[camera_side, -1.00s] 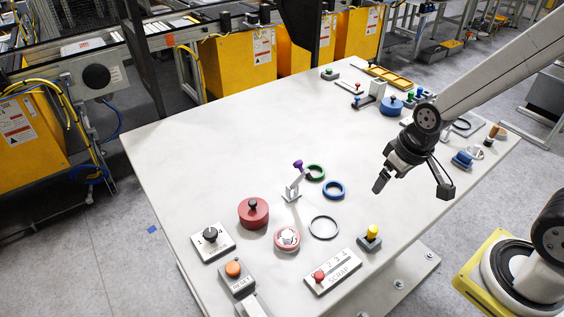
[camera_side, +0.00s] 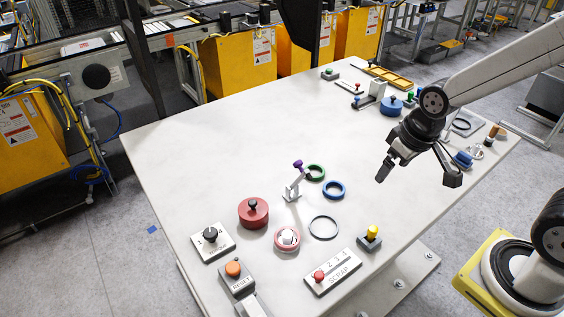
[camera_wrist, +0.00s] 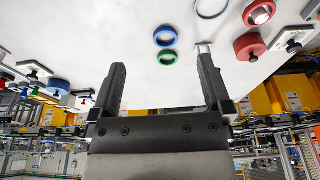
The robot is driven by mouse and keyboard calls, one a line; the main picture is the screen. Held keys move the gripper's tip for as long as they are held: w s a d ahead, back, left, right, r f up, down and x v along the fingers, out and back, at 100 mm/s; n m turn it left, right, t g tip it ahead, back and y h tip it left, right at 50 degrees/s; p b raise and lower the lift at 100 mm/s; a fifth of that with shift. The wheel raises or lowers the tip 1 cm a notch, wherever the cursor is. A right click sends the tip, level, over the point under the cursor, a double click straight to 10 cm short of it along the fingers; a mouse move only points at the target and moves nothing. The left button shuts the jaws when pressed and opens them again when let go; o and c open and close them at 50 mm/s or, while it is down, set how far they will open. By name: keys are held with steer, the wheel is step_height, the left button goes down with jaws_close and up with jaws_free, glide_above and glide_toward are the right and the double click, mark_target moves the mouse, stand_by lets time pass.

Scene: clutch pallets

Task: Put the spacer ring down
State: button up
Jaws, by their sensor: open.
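My gripper (camera_side: 418,176) is open and empty above the right part of the white table; its spread fingers also show in the wrist view (camera_wrist: 162,66). No ring is between them. Several rings lie flat on the table, and I cannot tell which is the spacer ring. A blue ring (camera_side: 333,190) and a green ring (camera_side: 315,173) lie left of my gripper, with a thin dark ring (camera_side: 323,228) nearer the front. The wrist view shows the blue ring (camera_wrist: 165,36), green ring (camera_wrist: 167,57) and thin ring (camera_wrist: 212,8) beyond the fingertips.
A purple-knobbed lever clamp (camera_side: 292,188) stands beside the green ring. Small parts crowd the right edge. The table's back left is clear.

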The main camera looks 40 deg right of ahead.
steer(key=v, duration=0.2)
steer(key=n+g, duration=0.3)
steer(key=n, duration=1.6)
glide_above(287, 234)
steer(key=f, duration=1)
steer(key=shift+a, duration=0.25)
steer(key=shift+f, duration=0.35)
steer(key=shift+f, duration=0.1)
steer(key=shift+f, duration=1.15)
steer(key=shift+f, duration=0.1)
steer(key=shift+d+f, duration=0.2)
steer(key=shift+f, duration=2.3)
